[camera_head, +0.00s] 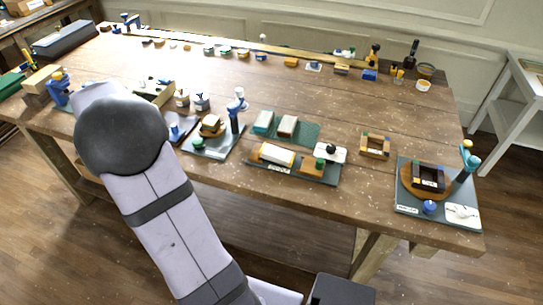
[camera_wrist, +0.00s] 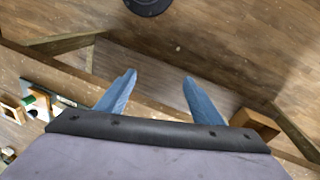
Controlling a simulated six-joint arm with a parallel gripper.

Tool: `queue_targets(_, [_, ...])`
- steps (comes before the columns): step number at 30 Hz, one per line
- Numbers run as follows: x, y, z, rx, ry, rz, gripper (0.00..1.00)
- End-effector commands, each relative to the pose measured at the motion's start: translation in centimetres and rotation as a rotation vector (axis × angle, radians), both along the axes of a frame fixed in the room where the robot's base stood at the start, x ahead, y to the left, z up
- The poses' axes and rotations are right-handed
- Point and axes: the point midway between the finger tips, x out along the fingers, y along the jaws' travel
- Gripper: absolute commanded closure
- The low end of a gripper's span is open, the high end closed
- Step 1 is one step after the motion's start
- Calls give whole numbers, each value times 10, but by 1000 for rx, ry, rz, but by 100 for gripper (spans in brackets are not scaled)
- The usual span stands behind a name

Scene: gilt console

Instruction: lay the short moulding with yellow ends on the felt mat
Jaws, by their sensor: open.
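I cannot make out for certain a short moulding with yellow ends in either view. A pale yellowish strip (camera_head: 160,94) lies on the bench just behind my arm, partly hidden by it; its ends are too small to read. A green mat (camera_head: 307,133) lies near the bench's middle with two small blocks on it; I cannot tell if it is felt. My gripper (camera_wrist: 158,88) shows in the wrist view with two blue fingers apart and nothing between them. In the head view my gripper is hidden behind my arm.
The wooden bench (camera_head: 330,97) carries several small fixtures. A grey board with a round wooden base (camera_head: 410,190) sits at its right end, and a long yellowish strip (camera_head: 270,48) runs along the back. A white side table (camera_head: 520,100) stands right. Bare bench lies mid-right.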

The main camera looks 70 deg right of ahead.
Motion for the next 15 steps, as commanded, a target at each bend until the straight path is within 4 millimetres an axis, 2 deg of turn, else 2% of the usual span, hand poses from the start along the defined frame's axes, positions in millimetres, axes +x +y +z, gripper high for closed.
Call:
queue_targets(1, [-4,-33,-1,-21,7,-141,39])
queue_targets(3, [-14,-73,1,-58,17,-337,39])
queue_targets(5, [-27,-107,2,-92,26,-508,39])
queue_targets(9, [-70,-180,3,-175,49,-905,39])
queue_targets(12, [-109,-222,2,-237,66,-1166,39])
queue_targets(15, [-146,-252,2,-295,81,-1387,39])
